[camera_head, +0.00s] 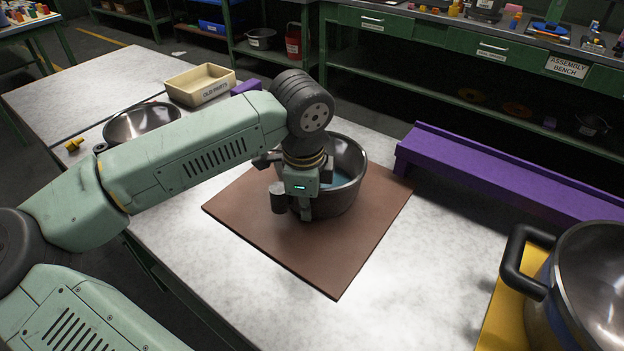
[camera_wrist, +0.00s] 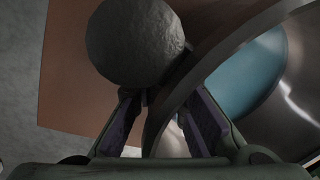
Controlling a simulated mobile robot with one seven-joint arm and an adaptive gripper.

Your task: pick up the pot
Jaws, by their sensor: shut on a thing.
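The pot (camera_head: 342,200) is dark grey metal with a bluish inner floor. It stands upright on a brown square board (camera_head: 335,270), partly hidden by my arm. My gripper (camera_head: 304,196) is at its near left side, pointing down. In the wrist view the pot's wall (camera_wrist: 168,112) runs between the two fingers of my gripper (camera_wrist: 163,105), which are shut on it. A rounded dark grey piece (camera_wrist: 135,42) sits beside the wall, close to the fingers; I cannot tell if it is the pot's handle. I see no clear gap between pot and board.
A wide metal bowl or pan (camera_head: 142,122) and a cream tray (camera_head: 200,86) stand at the back left. A purple rail (camera_head: 500,178) lies along the right. A large dark-handled pot (camera_head: 590,285) stands on yellow at the front right. Bare tabletop (camera_head: 410,290) lies between.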

